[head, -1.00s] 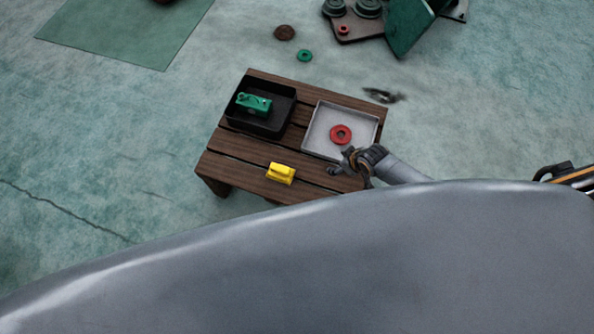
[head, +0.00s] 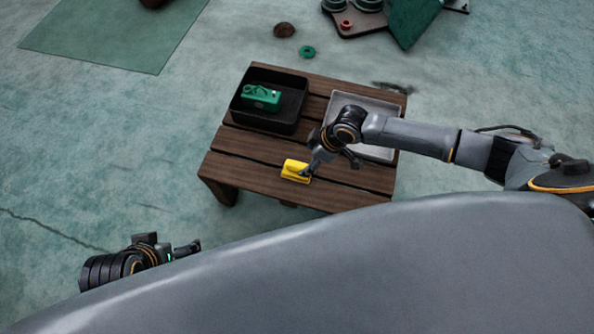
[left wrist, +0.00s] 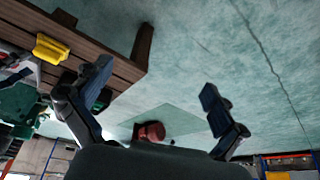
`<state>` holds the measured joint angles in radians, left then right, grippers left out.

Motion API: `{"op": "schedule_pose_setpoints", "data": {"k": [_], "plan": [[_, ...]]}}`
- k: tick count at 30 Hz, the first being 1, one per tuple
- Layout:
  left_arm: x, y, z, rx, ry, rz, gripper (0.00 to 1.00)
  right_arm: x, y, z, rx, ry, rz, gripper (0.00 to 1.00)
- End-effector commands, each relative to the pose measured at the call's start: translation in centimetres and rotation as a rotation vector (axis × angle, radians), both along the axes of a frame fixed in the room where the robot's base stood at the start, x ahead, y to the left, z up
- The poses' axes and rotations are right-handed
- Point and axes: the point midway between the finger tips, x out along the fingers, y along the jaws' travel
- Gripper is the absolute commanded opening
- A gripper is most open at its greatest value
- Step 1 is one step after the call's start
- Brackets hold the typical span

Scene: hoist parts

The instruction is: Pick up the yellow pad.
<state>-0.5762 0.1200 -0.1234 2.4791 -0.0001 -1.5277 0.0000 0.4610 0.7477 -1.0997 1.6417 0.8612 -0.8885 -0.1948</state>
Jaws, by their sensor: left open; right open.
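The yellow pad (head: 295,170) lies on the front part of the slatted wooden table. It also shows at the upper left of the left wrist view (left wrist: 52,49). My right gripper (head: 308,172) is open, with its fingertips at the right end of the pad. I cannot tell whether they touch it, and the pad still rests on the slats. My left gripper (head: 190,249) is open and empty, low at the left of the head view and apart from the table. Its two spread fingers show in the left wrist view (left wrist: 155,90).
The wooden table (head: 240,178) carries a black tray (head: 236,117) with a green part (head: 262,97) in it. A light grey tray (head: 382,152) is partly hidden behind my right arm. A green ring (head: 308,52) lies on the floor beyond. The table's front left is clear.

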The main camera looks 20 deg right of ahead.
Motion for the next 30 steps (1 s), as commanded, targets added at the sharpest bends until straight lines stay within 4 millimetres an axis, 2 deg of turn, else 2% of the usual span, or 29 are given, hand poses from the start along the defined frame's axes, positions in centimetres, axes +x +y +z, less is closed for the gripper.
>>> {"op": "schedule_pose_setpoints", "data": {"k": [4, 13, 17, 24, 30], "plan": [[2.6, -0.8, 0.6, -0.025, -0.12, -0.01, 0.97, 0.4, 0.4, -1.3, 0.0, -0.003, -0.001, 0.74], [4.7, -1.5, 1.4, -0.047, -0.223, -0.018, 0.97, 0.7, 0.9, -2.1, 0.0, -0.004, 0.0, 0.74], [6.6, -2.1, 2.1, -0.068, -0.321, -0.026, 0.97, 0.8, 1.4, -3.0, 0.0, -0.004, 0.0, 0.74], [10.7, -3.6, 5.1, -0.122, -0.569, -0.043, 0.97, 1.1, 2.6, -4.9, -0.001, -0.003, -0.002, 0.74], [12.7, -4.5, 7.7, -0.159, -0.729, -0.055, 0.97, 1.5, 3.0, -6.1, 0.0, -0.004, -0.002, 0.74]]}}
